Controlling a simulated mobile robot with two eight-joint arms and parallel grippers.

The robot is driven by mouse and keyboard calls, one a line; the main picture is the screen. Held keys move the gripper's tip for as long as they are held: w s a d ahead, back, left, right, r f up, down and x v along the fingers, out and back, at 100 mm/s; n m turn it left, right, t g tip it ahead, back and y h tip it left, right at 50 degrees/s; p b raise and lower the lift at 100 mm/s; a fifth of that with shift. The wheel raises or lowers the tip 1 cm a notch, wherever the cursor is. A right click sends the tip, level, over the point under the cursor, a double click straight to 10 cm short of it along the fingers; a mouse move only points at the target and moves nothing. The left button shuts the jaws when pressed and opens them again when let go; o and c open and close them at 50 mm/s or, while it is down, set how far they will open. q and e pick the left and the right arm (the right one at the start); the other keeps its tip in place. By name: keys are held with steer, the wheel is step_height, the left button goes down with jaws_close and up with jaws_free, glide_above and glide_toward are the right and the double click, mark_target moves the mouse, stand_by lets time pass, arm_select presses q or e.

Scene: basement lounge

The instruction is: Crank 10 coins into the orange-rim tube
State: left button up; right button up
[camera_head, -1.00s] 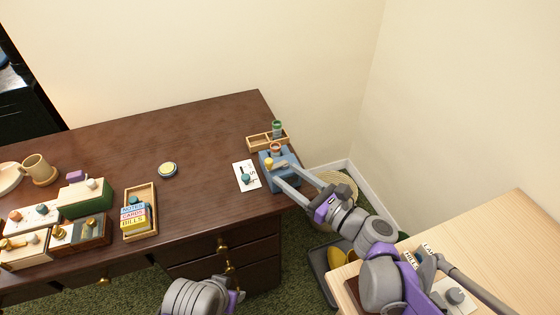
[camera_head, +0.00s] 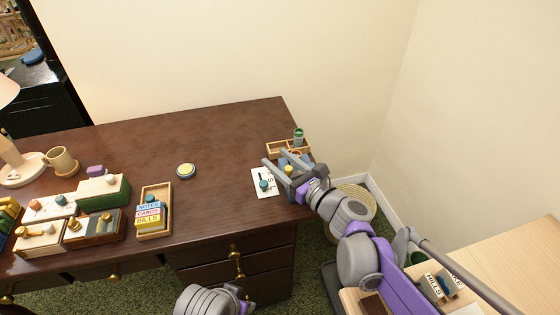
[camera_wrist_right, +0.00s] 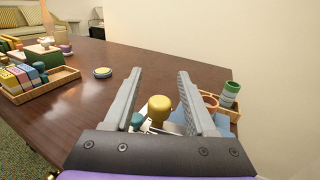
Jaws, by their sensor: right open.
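My right gripper (camera_head: 275,158) is open over the blue crank device (camera_head: 308,160) at the desk's right end, and its fingers partly hide the device. In the right wrist view the two fingers stand apart (camera_wrist_right: 160,72), with a yellow-gold knob (camera_wrist_right: 159,108) seen between them, not gripped. The knob also shows in the head view (camera_head: 289,170). An orange rim (camera_wrist_right: 210,98) shows just right of the right finger. A green-rimmed tube (camera_wrist_right: 229,95) stands beyond it in a wooden tray (camera_wrist_right: 233,118). I see no loose coins. My left gripper is out of view.
A white card (camera_head: 259,176) with a teal knob (camera_head: 264,185) lies left of the device. A round yellow-topped tin (camera_head: 186,170), a box of labelled cards (camera_head: 155,233) and several knobbed boxes stand further left. The wall is close behind.

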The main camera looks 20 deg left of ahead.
jaws_close()
steer(key=shift+s, duration=0.1)
stand_by(0.3)
steer(key=s+d+n+g+p, duration=0.1)
steer(key=s+d+n+g, duration=0.3)
steer(key=n+g, duration=0.8)
steer(key=shift+d+g, duration=0.15)
steer(key=shift+g, duration=2.95)
steer(key=shift+s, duration=0.15)
jaws_free()
